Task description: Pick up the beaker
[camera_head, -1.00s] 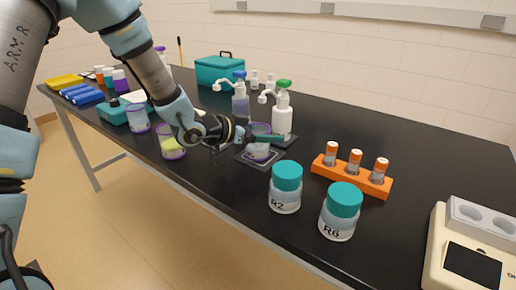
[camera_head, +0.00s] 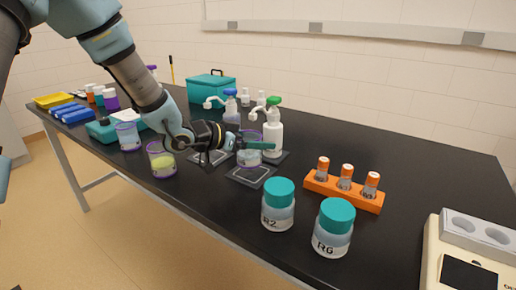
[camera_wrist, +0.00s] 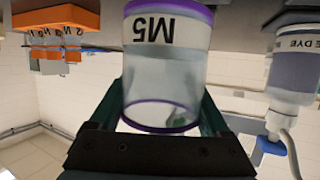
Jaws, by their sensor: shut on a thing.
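The beaker (camera_head: 249,157) is clear with purple bands and stands upright between the fingers of my gripper (camera_head: 256,146). Its base appears a little above the dark square pad (camera_head: 252,176) in the head view. In the wrist view, which is upside down, the beaker (camera_wrist: 167,75) fills the middle and bears the label M5. The teal fingers of my gripper (camera_wrist: 165,115) press on both sides of it, so the gripper is shut on it. The fingers hide part of its wall in the head view.
A white pump bottle with a green top (camera_head: 273,138) stands close behind the beaker. A beaker with yellow-green liquid (camera_head: 161,163) is to the left. Teal-lidded jars R2 (camera_head: 278,207) and R6 (camera_head: 333,232) stand in front. An orange vial rack (camera_head: 340,193) is at right.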

